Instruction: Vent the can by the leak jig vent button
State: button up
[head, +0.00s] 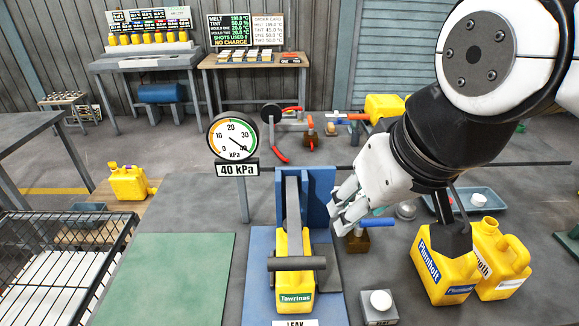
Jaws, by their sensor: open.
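A yellow can labelled Tawrinas (294,275) stands upright in the blue leak jig (258,285), with a dark bar across its front. The gauge (233,138) behind the jig has a 40 kPa plate below its dial. My gripper (343,212) is open and empty, beside the jig's right wall, above and behind that block.
A blue-handled valve (377,222) stands close to my gripper. Yellow cans, one labelled Plumholt (440,280), stand at the right. A blue-grey tray (500,202) lies behind them. A green mat (160,270) lies clear at left, beside a wire basket (60,265).

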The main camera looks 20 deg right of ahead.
aim_at(382, 300)
jog(key=k+j, duration=0.15)
jog(key=k, duration=0.35)
jog(key=z, duration=1.6)
